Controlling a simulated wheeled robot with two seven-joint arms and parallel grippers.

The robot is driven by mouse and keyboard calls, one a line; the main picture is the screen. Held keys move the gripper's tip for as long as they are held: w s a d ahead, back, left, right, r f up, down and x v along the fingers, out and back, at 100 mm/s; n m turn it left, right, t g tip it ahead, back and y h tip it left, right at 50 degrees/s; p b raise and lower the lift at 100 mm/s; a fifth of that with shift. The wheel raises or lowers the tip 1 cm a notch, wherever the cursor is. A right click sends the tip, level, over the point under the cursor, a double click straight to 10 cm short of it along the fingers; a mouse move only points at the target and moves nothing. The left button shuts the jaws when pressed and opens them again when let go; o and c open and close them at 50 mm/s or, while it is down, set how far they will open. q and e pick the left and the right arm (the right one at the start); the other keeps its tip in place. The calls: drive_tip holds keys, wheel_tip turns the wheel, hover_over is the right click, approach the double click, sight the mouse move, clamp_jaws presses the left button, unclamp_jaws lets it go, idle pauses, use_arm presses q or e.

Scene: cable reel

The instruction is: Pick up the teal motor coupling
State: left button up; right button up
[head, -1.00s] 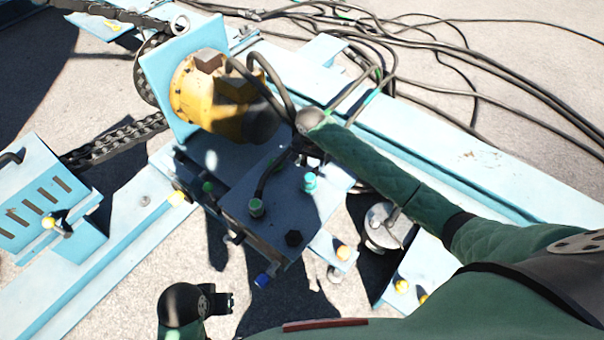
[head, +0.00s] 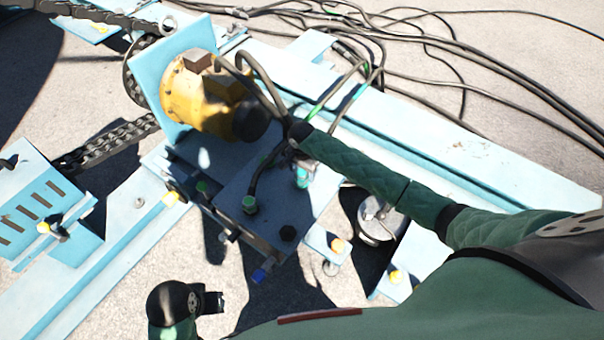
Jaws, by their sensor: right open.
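The teal motor coupling (head: 302,179) is a small upright fitting on top of the blue-grey block (head: 285,211), below the yellow motor. My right gripper (head: 298,161) is open, just above the coupling and overlapping its top in the picture. Its fingers are small and dark here, and I cannot tell whether they touch the coupling or stand around it. My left gripper (head: 212,301) is low in the picture, away from the block. Its jaws are too dark to read.
The yellow motor (head: 197,98) and its black hoses (head: 268,85) rise close beside my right gripper. A green-capped fitting (head: 249,204) and a dark bolt (head: 288,233) stand on the block. Loose cables (head: 450,88) lie at the upper right.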

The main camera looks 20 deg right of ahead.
drive_tip(key=shift+f, duration=0.55)
drive_tip(key=c, duration=1.2)
drive_tip(key=shift+r, duration=0.15)
